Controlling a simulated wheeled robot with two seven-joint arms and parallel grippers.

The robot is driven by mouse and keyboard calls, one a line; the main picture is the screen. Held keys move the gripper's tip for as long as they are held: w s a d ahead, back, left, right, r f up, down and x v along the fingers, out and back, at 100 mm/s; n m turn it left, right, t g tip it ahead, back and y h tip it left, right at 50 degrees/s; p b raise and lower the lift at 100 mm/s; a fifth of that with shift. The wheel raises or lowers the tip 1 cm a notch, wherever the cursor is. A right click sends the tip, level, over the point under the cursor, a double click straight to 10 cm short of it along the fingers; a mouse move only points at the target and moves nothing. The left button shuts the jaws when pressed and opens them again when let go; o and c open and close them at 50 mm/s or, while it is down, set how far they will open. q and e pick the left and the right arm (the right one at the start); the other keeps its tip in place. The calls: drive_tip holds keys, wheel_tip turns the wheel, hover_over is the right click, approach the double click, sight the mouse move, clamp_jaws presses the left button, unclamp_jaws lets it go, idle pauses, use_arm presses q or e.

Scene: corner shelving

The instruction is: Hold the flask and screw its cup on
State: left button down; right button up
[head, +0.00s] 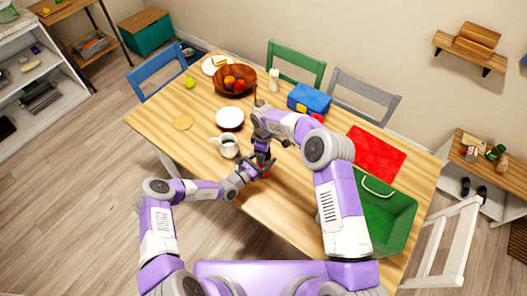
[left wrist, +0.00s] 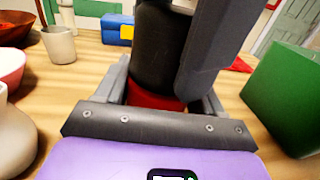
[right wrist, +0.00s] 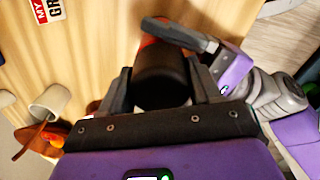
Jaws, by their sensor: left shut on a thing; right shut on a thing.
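The flask has a red body (left wrist: 150,98) and a black cup (left wrist: 155,60) at its top. It stands roughly upright over the near part of the table, and its red also shows small in the head view (head: 265,174). My left gripper (left wrist: 162,96) is shut on the red body, low down. My right gripper (right wrist: 163,88) is shut on the black cup (right wrist: 162,78) from above. No gap shows between cup and body, but my fingers hide much of the join. I cannot tell how tightly the cup sits.
A white jug (head: 228,149) and white bowl (head: 229,118) stand left of the grippers. A cup (head: 261,106) and blue box (head: 310,99) are behind. A red mat (head: 376,152) and green crate (head: 392,212) lie to the right. The table's near left edge is bare.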

drive_tip(key=m, duration=1.4)
drive_tip(key=shift+s+m, duration=0.1)
drive_tip(key=shift+m, duration=0.2)
drive_tip(key=o, duration=1.3)
drive_tip(key=shift+c, duration=0.2)
use_arm(q)
drive_tip(key=shift+f, duration=0.1)
use_arm(e)
wheel_tip(320, 180, up, 12)
drive_tip(key=shift+d, duration=0.1)
use_arm(q)
drive_tip(key=shift+a, duration=0.1)
drive_tip(key=shift+c, duration=0.2)
unclamp_jaws()
